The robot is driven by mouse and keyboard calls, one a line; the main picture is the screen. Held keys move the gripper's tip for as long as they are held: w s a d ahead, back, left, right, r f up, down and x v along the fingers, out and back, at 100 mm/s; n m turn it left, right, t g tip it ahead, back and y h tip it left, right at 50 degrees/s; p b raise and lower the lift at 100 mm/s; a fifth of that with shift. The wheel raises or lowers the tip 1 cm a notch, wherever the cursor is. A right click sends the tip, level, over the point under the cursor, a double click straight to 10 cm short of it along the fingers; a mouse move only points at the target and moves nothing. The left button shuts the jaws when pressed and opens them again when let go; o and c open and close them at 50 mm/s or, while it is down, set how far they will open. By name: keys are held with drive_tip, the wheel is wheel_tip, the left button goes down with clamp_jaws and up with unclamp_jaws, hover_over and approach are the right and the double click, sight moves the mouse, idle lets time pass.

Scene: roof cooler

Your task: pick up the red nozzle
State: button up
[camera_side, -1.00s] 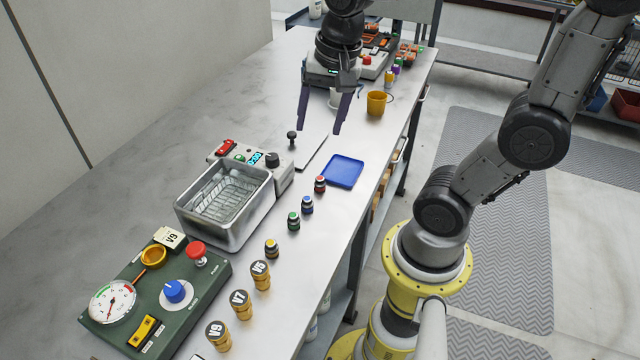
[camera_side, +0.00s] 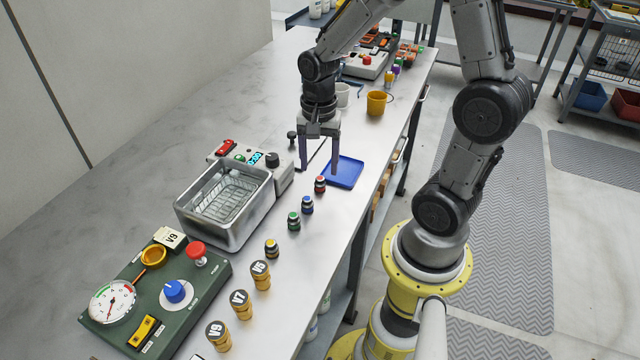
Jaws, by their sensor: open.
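The red nozzle (camera_side: 320,184) is a small dark cylinder with a red band. It stands upright on the steel bench (camera_side: 345,215), at the far end of a row of nozzles. My gripper (camera_side: 319,168) is open and empty, pointing down. Its purple-grey fingers are above and just behind the red nozzle in the picture, apart from it. The right finger overlaps the left part of the blue tray (camera_side: 346,172) in this view. Nothing hides the red nozzle.
Blue (camera_side: 307,205), green (camera_side: 293,221) and yellow (camera_side: 271,249) nozzles stand in line nearer the camera. A metal bath (camera_side: 240,232) is to the left. A green panel (camera_side: 205,290) and labelled brass cylinders (camera_side: 260,275) are in front. An orange mug (camera_side: 377,103) stands farther back.

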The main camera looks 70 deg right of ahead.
sight(320, 178)
drive_tip(key=shift+d+f, duration=0.2)
drive_tip(key=shift+f, duration=2.45)
clamp_jaws()
